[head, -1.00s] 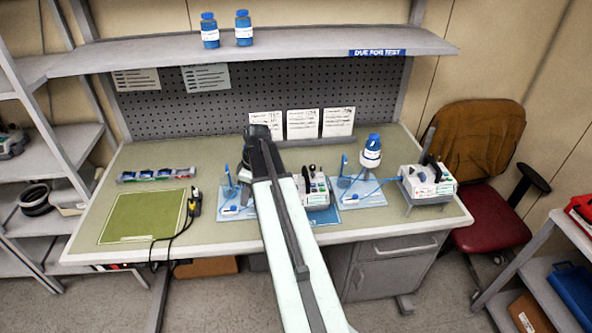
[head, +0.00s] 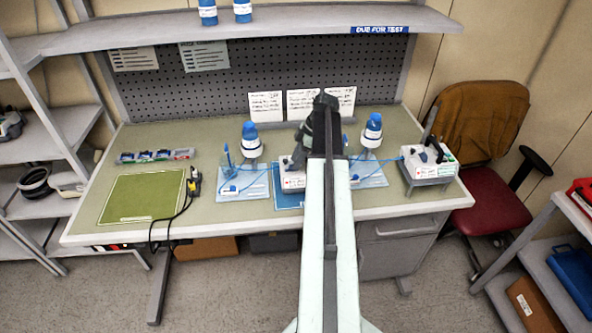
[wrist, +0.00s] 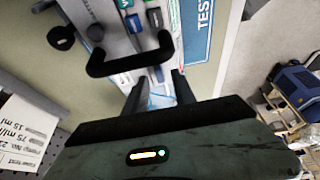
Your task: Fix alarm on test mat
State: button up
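A white infusion pump (head: 292,180) stands on the blue mat (head: 288,201) in the middle of the bench, partly hidden by my arm. The wrist view shows this pump (wrist: 116,18) close up, with its black handle (wrist: 130,62) and coloured buttons. The blue mat (wrist: 197,42) beside it there carries white lettering that reads "TEST". My gripper (wrist: 158,96) has its two fingers apart, just by the handle, with nothing seen gripped between them. In the head view my gripper (head: 318,125) is over the pump. The pump's alarm state is not readable.
A second pump (head: 430,167) stands on a grey stand at right. Blue-capped bottles (head: 250,140) and (head: 372,132) stand with tubing on pale blue trays (head: 243,188). A green mat (head: 142,198) with black probes lies left, its middle clear. A shelf (head: 270,28) overhangs the back.

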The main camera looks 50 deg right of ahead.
jog(key=shift+b+x, duration=0.35)
jog(key=shift+x, duration=0.6)
jog(key=shift+r, duration=0.1)
